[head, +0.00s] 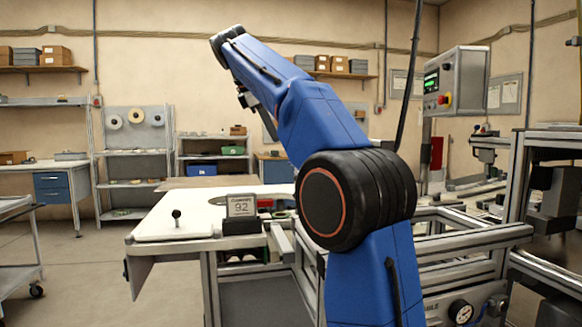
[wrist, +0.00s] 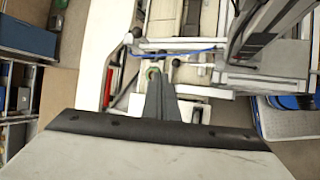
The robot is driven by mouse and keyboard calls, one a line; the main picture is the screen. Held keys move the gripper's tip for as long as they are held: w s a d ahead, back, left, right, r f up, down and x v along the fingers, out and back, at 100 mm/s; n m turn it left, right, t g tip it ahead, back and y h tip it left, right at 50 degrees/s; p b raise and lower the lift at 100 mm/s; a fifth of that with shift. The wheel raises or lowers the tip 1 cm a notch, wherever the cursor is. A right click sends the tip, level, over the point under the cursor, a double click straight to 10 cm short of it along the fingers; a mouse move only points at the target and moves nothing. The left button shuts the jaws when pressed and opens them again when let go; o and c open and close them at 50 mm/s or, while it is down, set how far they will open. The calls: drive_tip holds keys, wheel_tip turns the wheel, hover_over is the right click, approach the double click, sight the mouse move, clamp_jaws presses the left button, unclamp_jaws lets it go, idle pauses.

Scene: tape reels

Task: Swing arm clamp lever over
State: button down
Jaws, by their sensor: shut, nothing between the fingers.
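My gripper (wrist: 158,80) shows in the wrist view as dark grey fingers held together, with nothing between them. The fingers point towards a metal frame and a blue line. A small round grey part (wrist: 175,63) and a greenish round part (wrist: 152,73) show just past the fingertips; I cannot tell whether either belongs to the clamp lever. In the head view a short upright lever with a black ball knob (head: 177,214) stands on the white tabletop; I cannot tell if it is the clamp lever. My blue arm hides part of the bench, and my gripper is not clearly seen there.
The white table (head: 155,232) carries a display block reading 92 (head: 241,206). Metal frame rails (head: 470,238) and a grey control box (head: 455,80) stand at the right. Shelves with reels (head: 136,116) are at the back.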

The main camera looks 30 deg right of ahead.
drive_tip(key=x, duration=1.4)
drive_tip(key=shift+s+d, duration=0.25)
drive_tip(key=shift+s, duration=0.1)
drive_tip(key=shift+w+d+f, duration=0.15)
drive_tip(key=shift+f, duration=0.45)
drive_tip(key=w+v, duration=0.1)
drive_tip(key=v, duration=1.3)
drive_tip(key=shift+r, duration=0.4)
